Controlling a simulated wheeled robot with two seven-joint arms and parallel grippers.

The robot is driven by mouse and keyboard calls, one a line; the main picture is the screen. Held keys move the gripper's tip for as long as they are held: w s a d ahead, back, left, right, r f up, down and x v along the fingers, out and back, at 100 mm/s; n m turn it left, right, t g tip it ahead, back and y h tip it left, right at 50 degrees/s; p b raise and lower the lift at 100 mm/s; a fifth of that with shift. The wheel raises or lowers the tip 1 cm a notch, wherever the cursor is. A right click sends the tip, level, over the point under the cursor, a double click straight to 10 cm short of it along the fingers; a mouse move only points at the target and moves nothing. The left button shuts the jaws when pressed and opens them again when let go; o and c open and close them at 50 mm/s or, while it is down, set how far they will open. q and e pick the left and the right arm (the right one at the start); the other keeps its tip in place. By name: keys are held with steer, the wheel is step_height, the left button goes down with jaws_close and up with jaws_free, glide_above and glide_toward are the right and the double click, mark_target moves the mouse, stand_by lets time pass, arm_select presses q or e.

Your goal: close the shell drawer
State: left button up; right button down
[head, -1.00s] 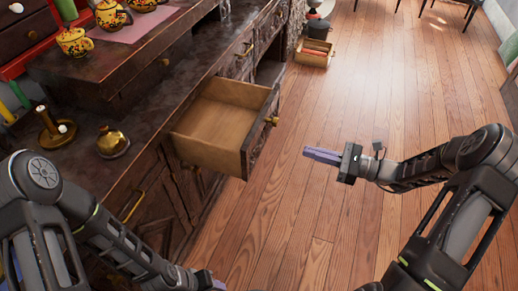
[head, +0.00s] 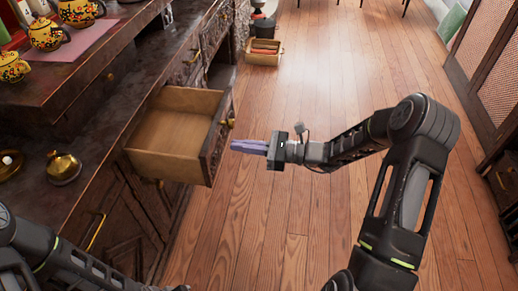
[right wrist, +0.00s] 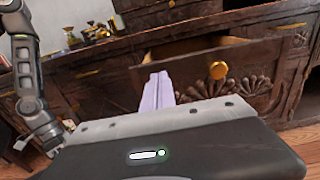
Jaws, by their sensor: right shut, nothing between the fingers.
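The open shell drawer (head: 180,130) sticks out of the dark wooden cabinet and is empty inside. Its carved front, with a shell-like fan, shows in the right wrist view (right wrist: 245,92). A brass knob (head: 229,123) sits on that front. My right gripper (head: 236,146) is shut and empty, its purple fingers pointing left at the drawer front. The fingertips look close to the front, just below the knob in the head view; I cannot tell whether they touch. In the right wrist view the fingers (right wrist: 158,88) are left of the knob. My left gripper is out of view.
The cabinet top (head: 100,140) holds a brass pot (head: 63,168) and, on a raised shelf, painted teapots (head: 46,34). A small box (head: 264,52) lies on the floor farther back. The wooden floor (head: 310,220) right of the drawer is clear.

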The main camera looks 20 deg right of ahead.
mark_target(212, 142)
steer(key=x, duration=0.4)
steer(key=shift+a+b, duration=0.1)
steer(key=shift+b, duration=0.25)
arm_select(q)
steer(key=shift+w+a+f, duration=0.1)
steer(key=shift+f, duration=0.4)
arm_select(e)
steer(key=shift+w+a, duration=0.35)
steer(key=shift+a, duration=0.05)
arm_select(q)
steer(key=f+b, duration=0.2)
steer(key=b, duration=0.1)
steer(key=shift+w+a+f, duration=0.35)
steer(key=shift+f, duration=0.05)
arm_select(e)
steer(key=x, duration=2.1)
steer(key=shift+a, duration=0.2)
steer(key=shift+w, duration=0.1)
arm_select(q)
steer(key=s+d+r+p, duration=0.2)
steer(key=p, duration=0.1)
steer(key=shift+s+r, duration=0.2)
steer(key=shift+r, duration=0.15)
arm_select(e)
steer(key=v, duration=1.4)
